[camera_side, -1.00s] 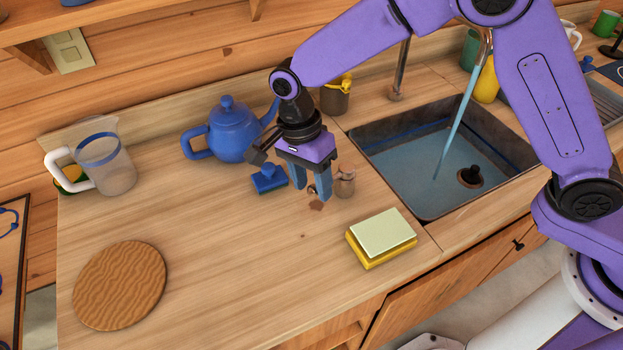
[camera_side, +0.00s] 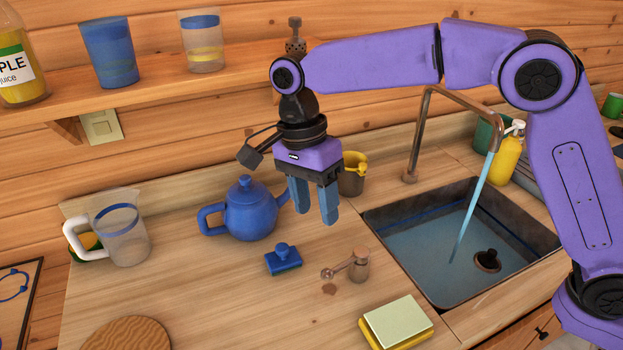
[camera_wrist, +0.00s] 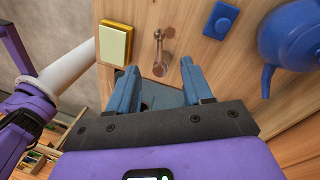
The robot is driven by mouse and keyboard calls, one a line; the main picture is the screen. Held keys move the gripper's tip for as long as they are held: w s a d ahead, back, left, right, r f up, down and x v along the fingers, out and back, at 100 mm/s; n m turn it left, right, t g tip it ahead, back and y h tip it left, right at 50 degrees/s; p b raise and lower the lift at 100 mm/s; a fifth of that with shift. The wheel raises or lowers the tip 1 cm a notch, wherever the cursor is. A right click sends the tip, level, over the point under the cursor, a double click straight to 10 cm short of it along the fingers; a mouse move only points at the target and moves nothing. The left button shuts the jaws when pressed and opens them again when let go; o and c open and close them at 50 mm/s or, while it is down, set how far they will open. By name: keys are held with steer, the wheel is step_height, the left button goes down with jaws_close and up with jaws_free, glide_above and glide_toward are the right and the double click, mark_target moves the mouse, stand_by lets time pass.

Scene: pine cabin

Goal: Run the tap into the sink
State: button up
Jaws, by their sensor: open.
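The copper-coloured tap spout (camera_side: 419,118) bends over the sink (camera_side: 535,222). A blue stream of water (camera_side: 473,210) runs from its mouth into the basin, where a dark plug-like piece (camera_side: 487,261) sits on the bottom. The tap lever (camera_side: 357,265), a short post with a side arm ending in a ball, stands on the counter left of the sink. It also shows in the wrist view (camera_wrist: 159,52), between and beyond the fingertips. My gripper (camera_side: 317,214) is open and empty, fingers pointing down, above the counter and clear of the lever.
A blue teapot (camera_side: 250,212) stands left of my gripper, a brown pot (camera_side: 352,175) behind it. A small blue stamp-like object (camera_side: 283,261) and a sponge (camera_side: 397,322) lie near the lever. A shelf (camera_side: 150,100) with glasses hangs behind. The counter's left middle is free.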

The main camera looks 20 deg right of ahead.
steer(key=shift+w+a+r, duration=0.1)
steer(key=shift+w+r, duration=0.1)
steer(key=shift+r, duration=0.8)
steer(key=shift+w+r, duration=0.15)
steer(key=shift+r, duration=0.8)
stand_by(6.0)
